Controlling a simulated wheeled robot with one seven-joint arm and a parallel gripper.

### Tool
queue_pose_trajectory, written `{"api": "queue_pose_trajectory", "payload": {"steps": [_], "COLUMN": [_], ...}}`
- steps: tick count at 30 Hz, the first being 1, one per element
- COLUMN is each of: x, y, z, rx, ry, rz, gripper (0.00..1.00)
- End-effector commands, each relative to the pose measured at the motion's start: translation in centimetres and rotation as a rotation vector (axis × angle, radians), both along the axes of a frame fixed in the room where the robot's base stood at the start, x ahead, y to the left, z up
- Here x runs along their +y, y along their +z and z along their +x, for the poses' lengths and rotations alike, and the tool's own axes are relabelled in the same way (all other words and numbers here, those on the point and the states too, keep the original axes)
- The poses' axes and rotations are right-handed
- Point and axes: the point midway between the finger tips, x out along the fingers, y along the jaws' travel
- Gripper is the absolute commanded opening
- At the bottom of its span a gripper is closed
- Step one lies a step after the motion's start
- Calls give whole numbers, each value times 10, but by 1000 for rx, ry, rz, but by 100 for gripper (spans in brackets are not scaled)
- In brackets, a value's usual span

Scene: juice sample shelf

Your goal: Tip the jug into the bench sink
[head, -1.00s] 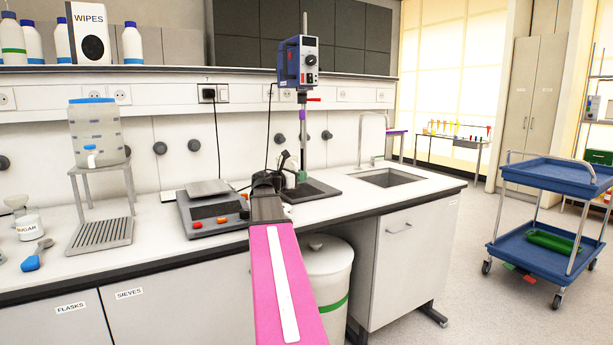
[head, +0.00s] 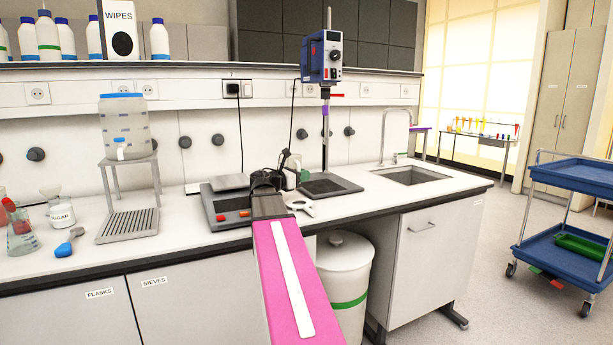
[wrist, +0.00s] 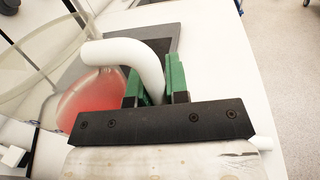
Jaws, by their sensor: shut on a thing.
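My gripper (wrist: 155,84) has green fingers shut on the white curved handle of the jug (wrist: 92,92). The jug is clear, with red liquid low inside; only part of it shows in the wrist view. In the head view my gripper (head: 276,178) is over the bench between the scale and the stirrer stand, and it hides most of the jug. I cannot tell whether the jug touches the bench. The bench sink (head: 418,176) is a recessed basin to the right, beyond the stirrer stand, with a tall tap (head: 383,140) behind it.
The stirrer stand (head: 325,130) rises just right of my gripper, on a dark base (head: 345,186). A scale (head: 226,208) sits close on the left. A small white object (head: 304,208) lies near the bench's front edge. A lidded bin (head: 345,265) stands below. Bench around the sink is clear.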

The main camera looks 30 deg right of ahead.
Motion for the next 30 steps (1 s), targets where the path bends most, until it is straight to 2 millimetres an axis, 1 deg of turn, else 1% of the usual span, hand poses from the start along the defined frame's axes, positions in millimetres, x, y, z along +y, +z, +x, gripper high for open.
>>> {"api": "queue_pose_trajectory", "payload": {"steps": [5, 24, 27, 30], "x": [5, 8, 8, 8], "y": [4, 54, 59, 61], "z": [-1, 0, 0, -1], "rx": [-2, -3, -1, 0], "ry": [0, 0, 0, 0], "rz": [-2, -2, -1, -1], "gripper": [0, 0, 0, 0]}}
